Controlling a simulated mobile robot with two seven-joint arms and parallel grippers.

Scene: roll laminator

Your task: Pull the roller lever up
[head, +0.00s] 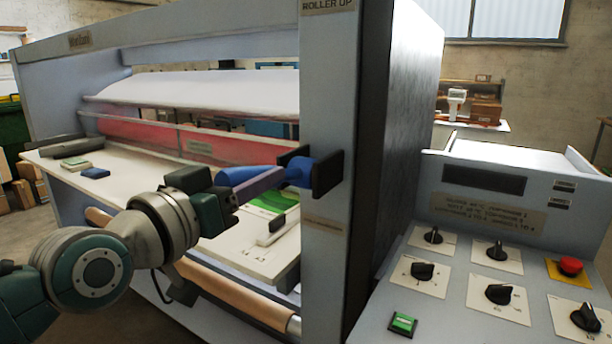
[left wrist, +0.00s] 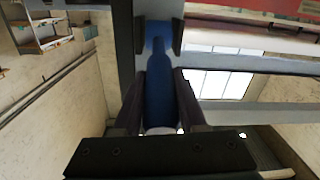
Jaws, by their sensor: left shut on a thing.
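The roller lever (head: 299,171) is a blue handle on a dark bracket (head: 327,172) on the laminator's right upright. It sticks out towards the arm, roughly level in the head view. My left gripper (head: 272,181) is shut on the lever, its purple-grey fingers along the handle. In the left wrist view the blue lever (left wrist: 158,98) runs between the two fingers, its far end at the dark bracket (left wrist: 178,36). The "ROLLER UP" label (head: 328,6) is above the lever on the upright; a lower label (head: 323,226) is too small to read. My right gripper is not in view.
The laminator's feed table (head: 130,183) lies behind my left arm, with a green-and-white sheet (head: 270,200) and small blocks on it. A red roller area (head: 150,135) is behind. A control panel (head: 460,262) with knobs and a red button (head: 570,266) stands at the right.

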